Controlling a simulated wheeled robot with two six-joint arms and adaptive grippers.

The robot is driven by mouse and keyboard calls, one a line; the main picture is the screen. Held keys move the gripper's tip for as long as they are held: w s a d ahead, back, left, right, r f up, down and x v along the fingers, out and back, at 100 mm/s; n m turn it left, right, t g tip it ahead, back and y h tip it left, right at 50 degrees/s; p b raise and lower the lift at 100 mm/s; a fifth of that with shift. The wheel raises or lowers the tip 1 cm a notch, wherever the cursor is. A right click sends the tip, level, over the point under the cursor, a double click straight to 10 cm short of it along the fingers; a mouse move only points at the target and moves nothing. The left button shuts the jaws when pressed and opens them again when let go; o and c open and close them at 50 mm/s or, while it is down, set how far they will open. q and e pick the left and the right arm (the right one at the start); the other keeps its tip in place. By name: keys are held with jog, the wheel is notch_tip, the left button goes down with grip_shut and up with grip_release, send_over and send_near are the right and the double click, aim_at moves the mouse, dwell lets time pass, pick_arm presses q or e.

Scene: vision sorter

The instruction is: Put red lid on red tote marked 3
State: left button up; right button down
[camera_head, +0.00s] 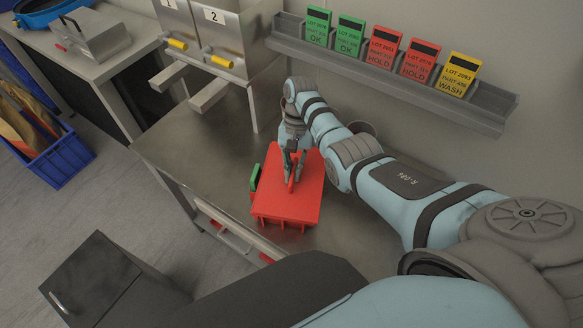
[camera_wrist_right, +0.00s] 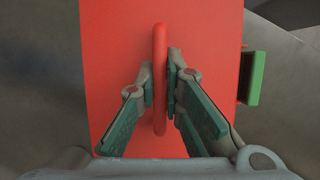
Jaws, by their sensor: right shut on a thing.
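The red lid (camera_head: 309,200) shows in the head view on the metal table, over a red tote (camera_head: 284,222) whose ribbed side shows below the lid's near edge. I cannot tell whether the lid is fully seated on it. The tote's mark 3 is not visible. My right gripper (camera_head: 294,184) is above the lid, its fingers shut on the lid's upright handle. The right wrist view shows both fingers (camera_wrist_right: 160,85) on either side of the red handle (camera_wrist_right: 159,60), with the lid (camera_wrist_right: 205,40) below. My left gripper does not show.
A green card or tag (camera_head: 255,178) is at the tote's left side, by the table (camera_head: 190,140) edge. A wall rack (camera_head: 400,88) holds several lot cards. Two metal dispensers (camera_head: 225,40) stand behind. A blue crate (camera_head: 60,155) is on the floor at left.

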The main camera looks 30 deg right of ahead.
aim_at(295, 161)
jog(key=c, duration=1.6)
grip_release()
jog(key=shift+c, duration=0.2)
jog(key=v, duration=0.7)
jog(key=shift+w+r, duration=0.15)
jog(key=shift+w, duration=0.05)
